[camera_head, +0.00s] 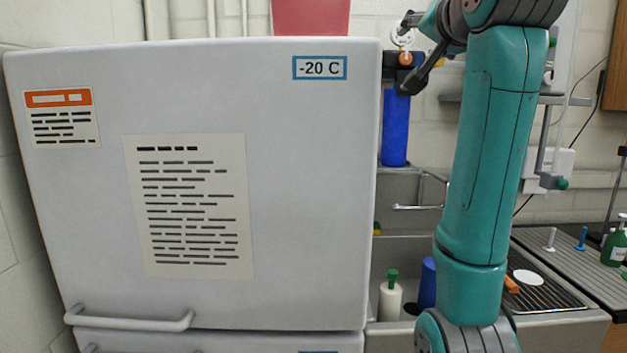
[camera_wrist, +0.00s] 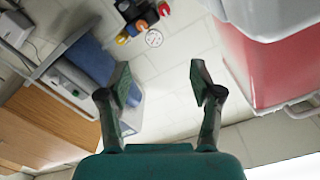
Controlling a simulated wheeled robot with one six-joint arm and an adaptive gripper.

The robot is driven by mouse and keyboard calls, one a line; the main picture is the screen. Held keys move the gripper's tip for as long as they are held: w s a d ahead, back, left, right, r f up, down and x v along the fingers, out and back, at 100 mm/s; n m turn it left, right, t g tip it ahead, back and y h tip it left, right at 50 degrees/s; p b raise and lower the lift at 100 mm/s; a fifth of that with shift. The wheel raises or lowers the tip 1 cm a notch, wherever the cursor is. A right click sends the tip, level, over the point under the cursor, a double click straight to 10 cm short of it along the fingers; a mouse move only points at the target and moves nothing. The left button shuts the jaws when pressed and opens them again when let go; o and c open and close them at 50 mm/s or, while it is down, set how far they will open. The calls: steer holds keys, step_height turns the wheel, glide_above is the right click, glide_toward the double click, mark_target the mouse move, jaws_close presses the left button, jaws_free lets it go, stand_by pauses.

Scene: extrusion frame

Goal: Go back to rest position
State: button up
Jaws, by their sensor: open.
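My gripper (camera_wrist: 160,82) is open in the wrist view, with its two fingers spread apart and nothing between them. In the head view my gripper (camera_head: 413,52) shows at the top, at the end of my raised teal arm, just right of the freezer's upper right corner. Part of it is cut off or hidden by my own arm. The grey freezer (camera_head: 305,200) with a "-20 C" label fills the left of the head view, its doors shut.
A blue cylinder (camera_head: 395,128) hangs on the wall behind my gripper. A sink (camera_head: 400,251) with bottles stands behind my arm. A ribbed drainboard (camera_head: 572,262) lies to the right. A red box (camera_head: 311,17) sits behind the freezer's top edge.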

steer(key=w+f+n, duration=0.1)
steer(key=w+f, duration=0.2)
steer(key=f, duration=1.3)
steer(key=w+f, duration=0.3)
steer(key=f, duration=1.3)
steer(key=s+f+n+g, duration=0.1)
steer(key=s+f, duration=0.3)
steer(key=f, duration=0.6)
steer(key=s+f, duration=0.3)
steer(key=f, duration=0.6)
steer(key=s+f+n+g, duration=0.1)
steer(key=s+f, duration=0.3)
steer(key=f, duration=0.6)
steer(key=s+f+n, duration=0.1)
steer(key=s+f, duration=0.7)
steer(key=s, duration=0.5)
steer(key=s+f, duration=0.7)
steer(key=s, duration=0.5)
steer(key=s+r+n, duration=0.1)
steer(key=s, duration=1.2)
steer(key=s+r+n+g, duration=0.1)
steer(key=s+r, duration=0.1)
steer(key=s, duration=1)
steer(key=shift+s+r, duration=0.25)
steer(key=shift+s, duration=0.1)
